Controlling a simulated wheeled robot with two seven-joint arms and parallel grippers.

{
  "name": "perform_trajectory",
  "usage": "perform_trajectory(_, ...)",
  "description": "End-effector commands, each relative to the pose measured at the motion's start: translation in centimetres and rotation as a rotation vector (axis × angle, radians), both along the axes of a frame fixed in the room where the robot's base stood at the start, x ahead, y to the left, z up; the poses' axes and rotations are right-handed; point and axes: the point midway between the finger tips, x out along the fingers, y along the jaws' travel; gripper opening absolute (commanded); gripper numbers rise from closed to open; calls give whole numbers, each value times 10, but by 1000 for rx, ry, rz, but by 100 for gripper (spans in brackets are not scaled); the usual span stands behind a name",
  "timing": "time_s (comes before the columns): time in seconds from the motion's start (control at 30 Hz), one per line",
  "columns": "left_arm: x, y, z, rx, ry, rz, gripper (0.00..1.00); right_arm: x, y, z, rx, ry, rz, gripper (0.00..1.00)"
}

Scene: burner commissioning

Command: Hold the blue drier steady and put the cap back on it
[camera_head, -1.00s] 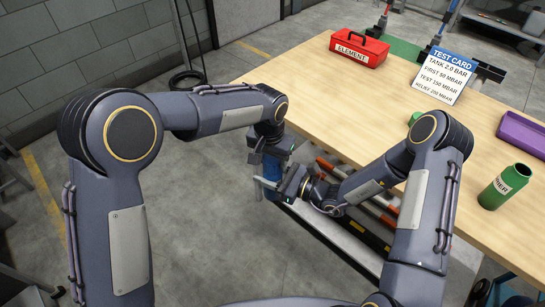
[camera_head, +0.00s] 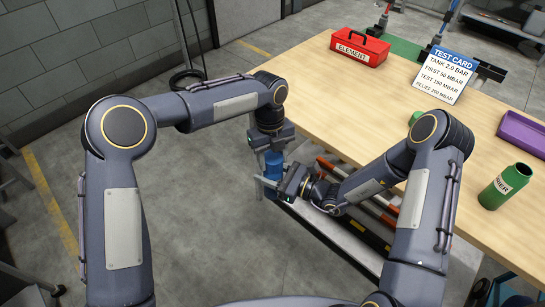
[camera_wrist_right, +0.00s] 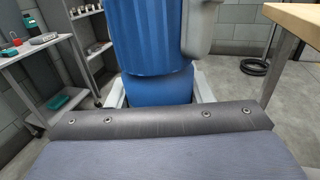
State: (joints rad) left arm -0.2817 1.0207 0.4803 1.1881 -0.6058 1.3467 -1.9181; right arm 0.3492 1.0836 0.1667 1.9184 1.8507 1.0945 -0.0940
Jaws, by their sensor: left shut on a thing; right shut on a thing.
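The blue drier (camera_wrist_right: 157,86) is in the right wrist view, a smooth blue cylinder standing upright off the table's near side. My right gripper (camera_head: 266,186) is shut around it, with a pale finger on each side. The ribbed blue cap (camera_wrist_right: 150,35) sits directly above the drier, and no gap shows between them. Whether it is fully seated cannot be told. My left gripper (camera_head: 272,153) comes from above and is shut on the cap; one grey finger shows at the cap's right side in the wrist view. In the head view the grippers hide most of both parts.
The wooden table (camera_head: 330,110) holds a red element box (camera_head: 359,48), a test card (camera_head: 445,73), a purple tray (camera_head: 522,133) and an open green drier (camera_head: 505,186).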

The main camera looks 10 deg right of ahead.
Motion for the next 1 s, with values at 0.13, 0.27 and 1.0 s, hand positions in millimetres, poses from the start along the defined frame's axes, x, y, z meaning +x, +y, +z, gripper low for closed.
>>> perform_trajectory(0.13, 1, -1, 0, 0, -1, -404, 26, 0, 0, 0, 1, -1, 1, 0)
perform_trajectory(0.27, 1, -2, 0, 0, -3, -755, 26, 0, 0, 0, 1, -1, 1, 0)
perform_trajectory(1.0, 1, -2, 0, -1, -3, -1177, 69, -1, 0, 0, 1, -1, 2, 0)
